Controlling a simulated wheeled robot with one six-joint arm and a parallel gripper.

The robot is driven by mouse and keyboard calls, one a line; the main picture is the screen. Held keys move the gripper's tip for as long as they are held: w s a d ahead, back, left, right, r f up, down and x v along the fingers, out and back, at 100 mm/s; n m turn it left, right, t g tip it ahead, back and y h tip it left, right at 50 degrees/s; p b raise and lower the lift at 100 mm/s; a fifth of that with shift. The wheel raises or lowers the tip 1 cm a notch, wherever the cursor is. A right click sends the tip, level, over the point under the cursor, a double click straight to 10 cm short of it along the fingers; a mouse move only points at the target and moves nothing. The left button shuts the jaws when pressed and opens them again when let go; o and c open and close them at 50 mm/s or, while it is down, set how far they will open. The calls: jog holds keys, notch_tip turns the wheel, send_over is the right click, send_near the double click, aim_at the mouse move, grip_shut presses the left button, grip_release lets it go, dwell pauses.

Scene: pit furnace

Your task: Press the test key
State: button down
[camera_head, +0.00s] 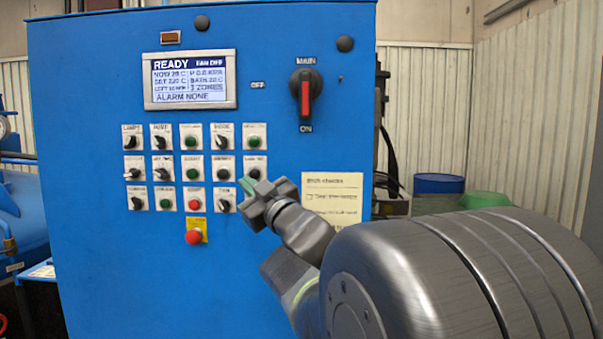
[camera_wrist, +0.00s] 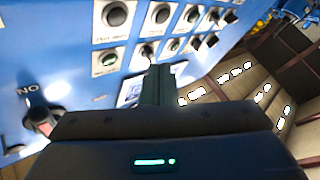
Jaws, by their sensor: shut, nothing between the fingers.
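The blue control cabinet (camera_head: 110,265) carries rows of keys and switches on white plates. Their labels are too blurred for me to tell which is the test key. My gripper (camera_head: 249,187) is shut and empty, in front of the lower right of this key group. Its tips are just below a key in the middle row's right column (camera_head: 253,170), and right of a black switch (camera_head: 226,205). The gripper hides part of the panel there. In the wrist view the shut fingers (camera_wrist: 158,82) point at the panel beside a plate (camera_wrist: 147,52); contact cannot be told.
A red-handled main switch (camera_head: 306,95) is at upper right and a display (camera_head: 191,79) reads READY. A red mushroom button (camera_head: 193,237) on yellow sits below the keys. A paper note (camera_head: 332,194) is right of my gripper. Blue and green bins (camera_head: 438,184) stand behind.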

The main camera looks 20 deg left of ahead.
jog(key=w+a+p, duration=0.1)
jog(key=w, duration=0.5)
jog(key=shift+w+a, duration=0.25)
dwell(1.8)
jog(key=shift+w+a+p, duration=0.1)
jog(key=shift+w+p, duration=0.2)
jog(key=shift+w, duration=0.1)
jog(key=shift+w+a, duration=0.1)
jog(key=shift+w, duration=0.35)
dwell(0.6)
jog(key=shift+s, duration=0.15)
jog(key=shift+s+d+b, duration=0.25)
jog(key=shift+s+b, duration=0.1)
jog(key=shift+s, duration=0.4)
jog(key=shift+s, duration=0.1)
jog(key=s+b, duration=0.1)
jog(key=s, duration=0.1)
jog(key=s+d, duration=0.1)
jog(key=s, duration=0.1)
jog(key=shift+s+b, duration=0.3)
jog(key=shift+b, duration=0.05)
